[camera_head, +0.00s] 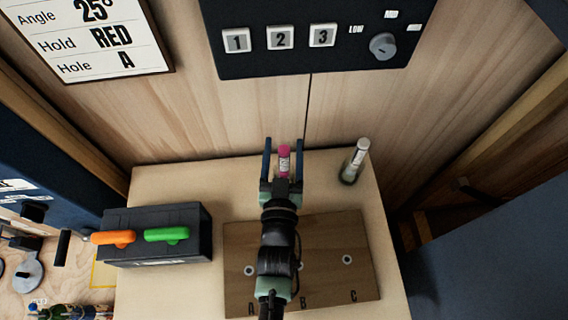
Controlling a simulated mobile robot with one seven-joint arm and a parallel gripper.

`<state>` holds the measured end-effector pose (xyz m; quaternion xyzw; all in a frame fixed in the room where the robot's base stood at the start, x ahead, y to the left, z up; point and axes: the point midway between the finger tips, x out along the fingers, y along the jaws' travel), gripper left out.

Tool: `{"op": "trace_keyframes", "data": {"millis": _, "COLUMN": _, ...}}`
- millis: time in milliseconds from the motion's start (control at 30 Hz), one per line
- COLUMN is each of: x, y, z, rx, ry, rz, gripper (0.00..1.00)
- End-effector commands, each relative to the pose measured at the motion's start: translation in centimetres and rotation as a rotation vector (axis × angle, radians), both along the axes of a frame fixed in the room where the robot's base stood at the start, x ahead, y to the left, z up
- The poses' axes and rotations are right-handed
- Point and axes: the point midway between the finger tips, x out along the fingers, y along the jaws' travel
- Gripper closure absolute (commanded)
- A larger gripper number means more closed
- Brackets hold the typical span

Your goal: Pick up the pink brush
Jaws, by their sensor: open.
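The pink brush (284,152) is at the back of the light wooden table, near the wall. Its pink end and a pale label show; its lower part is partly hidden behind my gripper. My gripper (284,148) is open, with one dark blue finger on each side of the pink brush. A gap shows between the brush and each finger. I cannot tell how far down the brush the fingers reach.
A white-topped bottle (358,158) stands to the right. A black box (157,248) holds an orange handle (113,238) and a green handle (166,234) at left. A brown board (355,285) with holes lies under my arm. A dark button panel (340,55) is on the wall.

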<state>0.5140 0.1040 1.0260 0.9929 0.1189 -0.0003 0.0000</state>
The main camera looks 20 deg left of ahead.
Motion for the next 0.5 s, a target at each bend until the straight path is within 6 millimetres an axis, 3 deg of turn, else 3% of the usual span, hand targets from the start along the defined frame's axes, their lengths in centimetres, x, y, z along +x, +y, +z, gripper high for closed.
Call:
{"op": "trace_keyframes", "data": {"millis": 200, "x": 2.5, "y": 0.5, "z": 0.2, "rx": 0.001, "ry": -0.002, "rz": 0.000, "gripper": 0.33}}
{"op": "trace_keyframes", "data": {"millis": 500, "x": 2.8, "y": 0.6, "z": 0.0, "rx": 0.000, "ry": 0.000, "rz": 0.000, "gripper": 0.33}}
